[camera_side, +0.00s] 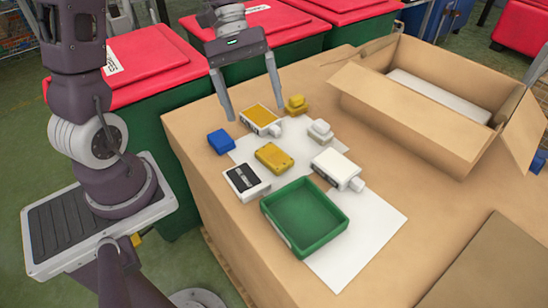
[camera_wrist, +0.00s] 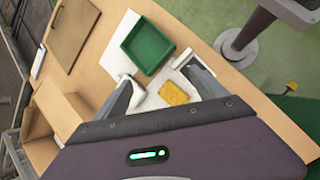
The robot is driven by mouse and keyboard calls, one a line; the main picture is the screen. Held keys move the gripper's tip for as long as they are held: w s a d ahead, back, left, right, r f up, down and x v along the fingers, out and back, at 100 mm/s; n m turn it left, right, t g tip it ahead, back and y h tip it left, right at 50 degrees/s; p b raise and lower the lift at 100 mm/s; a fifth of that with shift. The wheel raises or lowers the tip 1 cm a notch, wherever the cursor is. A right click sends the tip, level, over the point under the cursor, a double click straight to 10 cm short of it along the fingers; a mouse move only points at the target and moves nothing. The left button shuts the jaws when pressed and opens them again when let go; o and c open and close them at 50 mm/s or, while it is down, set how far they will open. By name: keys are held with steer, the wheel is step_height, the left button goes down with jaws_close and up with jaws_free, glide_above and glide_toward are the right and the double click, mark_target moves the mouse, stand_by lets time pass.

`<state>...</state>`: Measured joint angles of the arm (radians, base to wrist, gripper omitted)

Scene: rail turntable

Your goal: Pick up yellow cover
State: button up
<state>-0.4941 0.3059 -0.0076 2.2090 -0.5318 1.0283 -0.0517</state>
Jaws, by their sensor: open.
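A yellow cover (camera_side: 274,157), a flat rounded plate, lies on the white sheet in the middle of the group of parts. In the wrist view the yellow cover (camera_wrist: 174,94) shows between the fingers, toward the right one. My gripper (camera_side: 254,115) is open and empty, its fingers spread wide and pointing down. In the side view it hangs over the back of the group, behind the yellow cover, apart from it. The fingers also show in the wrist view (camera_wrist: 158,78).
Around it are a white box with a yellow top (camera_side: 262,119), a white box with a dark top (camera_side: 244,183), a white box (camera_side: 337,168), a blue block (camera_side: 221,141), a yellow block (camera_side: 296,104) and a green tray (camera_side: 278,236). An open carton (camera_side: 400,118) stands right.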

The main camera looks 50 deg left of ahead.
steer(key=w+a+f+n+t+h, duration=0.1)
steer(key=w+a+f+n+h, duration=0.4)
steer(key=f, duration=0.4)
steer(key=n+t, duration=0.2)
steer(key=n, duration=0.3)
glide_toward(275, 155)
steer(key=shift+w+d+f+h, duration=0.3)
steer(key=shift+w+d+f, duration=0.1)
steer(key=shift+w+f, duration=0.1)
steer(key=x, duration=0.4)
steer(key=s+x, duration=0.1)
steer(key=x, duration=0.1)
steer(key=shift+d+f, duration=0.25)
steer(key=shift+w+d+f, duration=0.1)
steer(key=shift+d+f, duration=0.05)
steer(key=shift+d, duration=0.1)
steer(key=c, duration=1.7)
jaws_close()
